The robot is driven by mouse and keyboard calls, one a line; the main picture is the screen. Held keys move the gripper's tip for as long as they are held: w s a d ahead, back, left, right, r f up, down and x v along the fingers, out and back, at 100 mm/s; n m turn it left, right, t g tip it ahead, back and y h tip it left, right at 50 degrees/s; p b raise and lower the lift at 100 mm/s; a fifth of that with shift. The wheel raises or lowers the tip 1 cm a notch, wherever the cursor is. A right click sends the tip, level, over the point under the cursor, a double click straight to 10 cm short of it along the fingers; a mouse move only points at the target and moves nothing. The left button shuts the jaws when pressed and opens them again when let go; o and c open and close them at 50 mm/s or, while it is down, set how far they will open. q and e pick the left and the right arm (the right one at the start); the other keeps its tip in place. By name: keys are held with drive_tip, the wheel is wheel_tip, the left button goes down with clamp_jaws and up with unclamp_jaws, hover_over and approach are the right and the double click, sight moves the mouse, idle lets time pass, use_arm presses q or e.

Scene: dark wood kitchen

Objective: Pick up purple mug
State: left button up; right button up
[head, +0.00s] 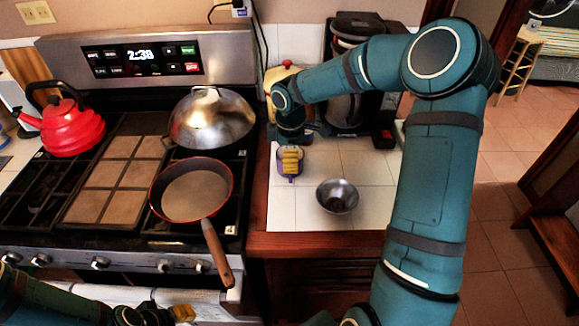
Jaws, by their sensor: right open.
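The purple mug (283,174) stands on the white tiled counter, just right of the stove. My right gripper (290,160) reaches down over it from above, open, with its yellow fingertips overlapping the mug in the view. The gripper hides part of the mug, and I cannot tell whether the fingers touch it. My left gripper (180,314) is low at the bottom edge, in front of the stove and away from the mug. Only part of it shows, so its opening is unclear.
A metal bowl (337,197) sits right of the mug. A black coffee maker (346,108) stands behind, partly hidden by my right arm. The stove holds a red-rimmed pan (192,190), a domed metal lid (212,118) and a red kettle (72,128). The counter's front tiles are clear.

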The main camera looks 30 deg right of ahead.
drive_tip(key=shift+f+b, duration=0.6)
drive_tip(key=shift+f, duration=2.95)
drive_tip(key=c, duration=1.3)
